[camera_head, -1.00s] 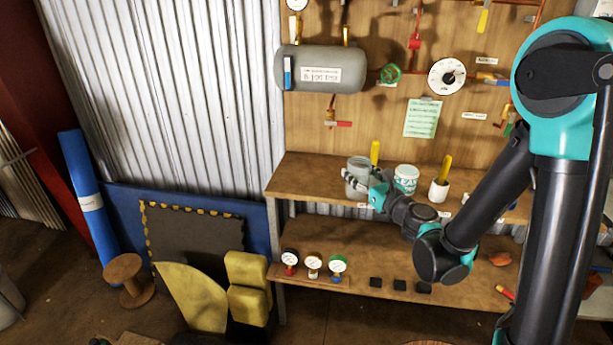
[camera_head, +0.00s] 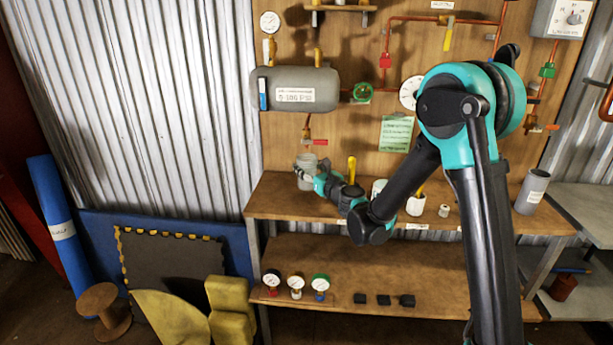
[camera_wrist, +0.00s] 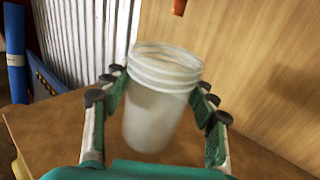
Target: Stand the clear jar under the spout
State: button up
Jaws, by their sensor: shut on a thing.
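The clear jar (camera_head: 308,172) is upright between the fingers of my gripper (camera_head: 306,172), at the left end of the upper wooden shelf. The wrist view shows the threaded neck and cloudy body of the jar (camera_wrist: 158,105), with the fingers of my gripper (camera_wrist: 157,100) shut on its two sides. The copper spout (camera_head: 306,131), with a red handle, hangs from the grey tank just above the jar in the head view. The spout's tip (camera_wrist: 179,7) shows beyond the jar mouth in the wrist view. I cannot tell if the jar's base touches the shelf.
The upper shelf (camera_head: 270,200) also bears a white cup (camera_head: 379,186), partly behind my arm, and a white pot (camera_head: 416,205). The grey tank (camera_head: 300,90) is on the wooden back panel. Small gauges (camera_head: 296,283) stand on the lower shelf. A grey cylinder (camera_head: 532,190) stands at right.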

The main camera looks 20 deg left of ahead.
jog(key=f, duration=0.2)
jog(key=shift+w+a+f, duration=0.25)
jog(key=shift+a+f, duration=0.05)
jog(key=shift+f, duration=0.45)
jog(key=shift+f, duration=0.1)
jog(key=o, duration=1.1)
